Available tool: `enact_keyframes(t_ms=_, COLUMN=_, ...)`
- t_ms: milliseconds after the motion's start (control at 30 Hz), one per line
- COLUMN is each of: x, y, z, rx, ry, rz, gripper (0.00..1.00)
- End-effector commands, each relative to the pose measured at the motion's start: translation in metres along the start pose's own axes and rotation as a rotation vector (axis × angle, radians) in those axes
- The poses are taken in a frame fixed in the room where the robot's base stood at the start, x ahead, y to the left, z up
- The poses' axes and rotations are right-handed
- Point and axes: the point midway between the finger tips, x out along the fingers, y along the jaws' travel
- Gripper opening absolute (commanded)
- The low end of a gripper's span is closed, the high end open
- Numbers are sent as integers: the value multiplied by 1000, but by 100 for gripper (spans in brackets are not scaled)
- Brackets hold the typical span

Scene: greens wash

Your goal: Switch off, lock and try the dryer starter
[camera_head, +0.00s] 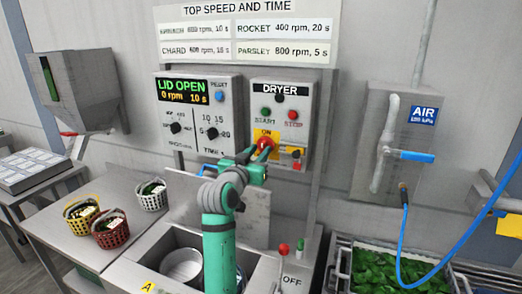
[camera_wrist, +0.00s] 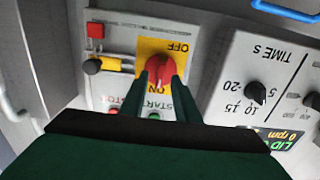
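The dryer starter (camera_head: 280,100) is a grey wall box labelled DRYER, with a green START button (camera_head: 266,112), a red STOP button (camera_head: 292,114) and a black part above them. Its red rotary switch (camera_wrist: 160,68) sits on a yellow plate marked ON and OFF; the handle appears to lie along the line between the two words, at the ON end. My gripper (camera_head: 262,152) is at the switch, its dark green fingers (camera_wrist: 162,84) on either side of the handle. I cannot tell if they touch it. Beside the plate are a yellow bar with a black knob (camera_wrist: 92,66) and a red square (camera_wrist: 95,30).
A control box (camera_head: 198,112) left of the starter reads LID OPEN, 0 rpm. Baskets of greens (camera_head: 152,195) stand on the left bench. A steel sink (camera_head: 150,262) lies below my arm. An air pipe with a blue valve handle (camera_head: 415,156) and a crate of greens (camera_head: 345,262) are right.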

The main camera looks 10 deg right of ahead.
Motion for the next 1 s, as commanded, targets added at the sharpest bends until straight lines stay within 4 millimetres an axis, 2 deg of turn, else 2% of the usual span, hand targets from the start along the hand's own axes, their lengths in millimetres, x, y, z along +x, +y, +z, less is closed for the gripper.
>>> enact_keyframes(t_ms=200, x=18, y=0, z=0, rx=0, ry=-1, rz=0, gripper=29)
enact_keyframes(t_ms=500, x=20, y=0, z=0, rx=1, ry=0, rz=0, gripper=29)
enact_keyframes(t_ms=533, x=20, y=0, z=0, rx=1, ry=0, rz=0, gripper=26)
enact_keyframes(t_ms=633, x=20, y=0, z=0, rx=1, ry=0, rz=0, gripper=2)
enact_keyframes(t_ms=667, x=20, y=0, z=0, rx=1, ry=0, rz=0, gripper=0)
enact_keyframes(t_ms=1000, x=20, y=0, z=0, rx=-24, ry=0, rz=1, gripper=0)
